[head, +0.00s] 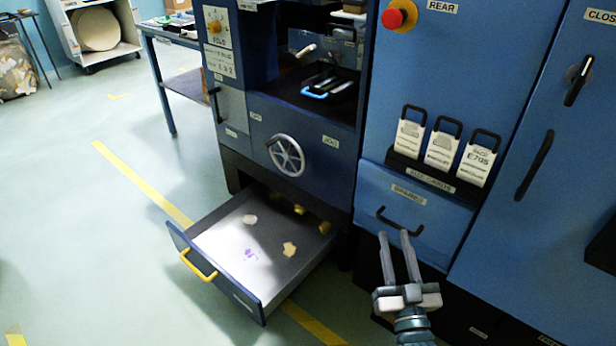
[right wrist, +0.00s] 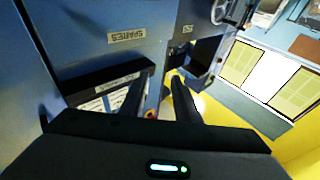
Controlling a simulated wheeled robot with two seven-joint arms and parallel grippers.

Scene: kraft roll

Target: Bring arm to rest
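My right gripper (head: 394,234) is in the lower right of the head view, pointing up and away in front of the blue machine. Its two grey fingers stand apart with nothing between them. The black handle (head: 400,222) of the shut SPARES drawer (head: 415,205) lies just behind the fingertips in the picture; I cannot tell whether they touch. In the right wrist view the dark fingers (right wrist: 158,85) are also apart and empty, with the SPARES label (right wrist: 127,35) beyond them. My left gripper is not in view.
A low drawer (head: 225,275) with a yellow handle stands pulled out, with several scraps inside. A handwheel (head: 286,155) and a tray with blue-handled tool (head: 325,85) are above. Floor at left is clear.

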